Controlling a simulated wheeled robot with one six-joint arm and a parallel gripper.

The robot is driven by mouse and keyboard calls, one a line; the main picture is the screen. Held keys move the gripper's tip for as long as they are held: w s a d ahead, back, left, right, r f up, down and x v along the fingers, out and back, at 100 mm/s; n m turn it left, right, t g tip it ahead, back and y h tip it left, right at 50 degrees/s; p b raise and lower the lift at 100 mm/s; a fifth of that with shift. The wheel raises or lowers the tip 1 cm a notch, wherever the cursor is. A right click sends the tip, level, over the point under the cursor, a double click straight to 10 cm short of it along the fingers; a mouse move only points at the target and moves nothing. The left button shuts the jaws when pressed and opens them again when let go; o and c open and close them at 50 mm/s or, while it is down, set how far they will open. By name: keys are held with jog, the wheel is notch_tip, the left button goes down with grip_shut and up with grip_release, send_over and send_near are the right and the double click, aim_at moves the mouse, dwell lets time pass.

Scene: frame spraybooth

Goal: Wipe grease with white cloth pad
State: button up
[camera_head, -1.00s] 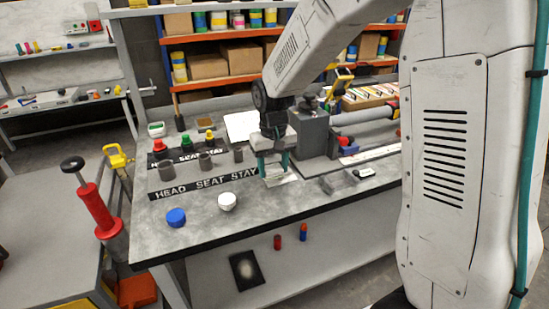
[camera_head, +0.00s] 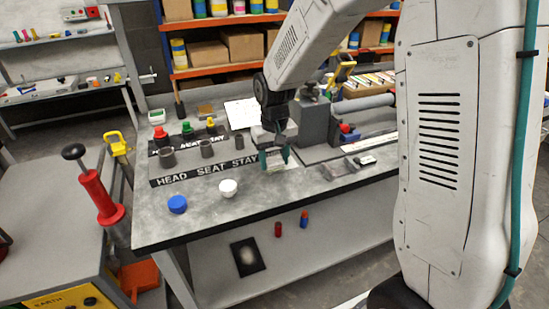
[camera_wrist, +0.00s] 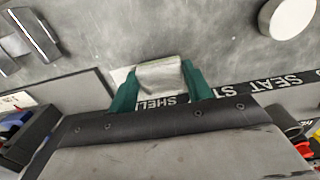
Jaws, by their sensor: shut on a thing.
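My gripper (camera_head: 275,160) is shut on the white cloth pad (camera_head: 281,167), low over the grey workbench (camera_head: 215,219). In the wrist view the pad (camera_wrist: 160,76) shows as a pale, creased piece between the two green fingers of my gripper (camera_wrist: 160,88). I cannot tell whether the pad touches the bench top. It is beside the right end of the black label strip (camera_head: 205,168), whose word SHELL is partly hidden by the fingers. The bench top is mottled grey, and I cannot pick out a distinct grease patch.
A white round pot (camera_head: 228,188) and a blue round lid (camera_head: 177,204) stand near the front edge. Several grey cups (camera_head: 207,149) stand behind the strip. A grey block-like fixture (camera_head: 318,133) rises right of my gripper. The bench's front middle is clear.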

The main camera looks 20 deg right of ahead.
aim_at(293, 167)
jog(key=shift+f, duration=0.55)
dwell(0.4)
jog(key=shift+d+r, duration=0.1)
jog(key=shift+d, duration=2.85)
jog(key=shift+a, duration=1.5)
jog(key=shift+a+f, duration=0.2)
jog(key=shift+a, duration=1.25)
jog(key=shift+d+r, duration=0.2)
jog(key=shift+d, duration=2.8)
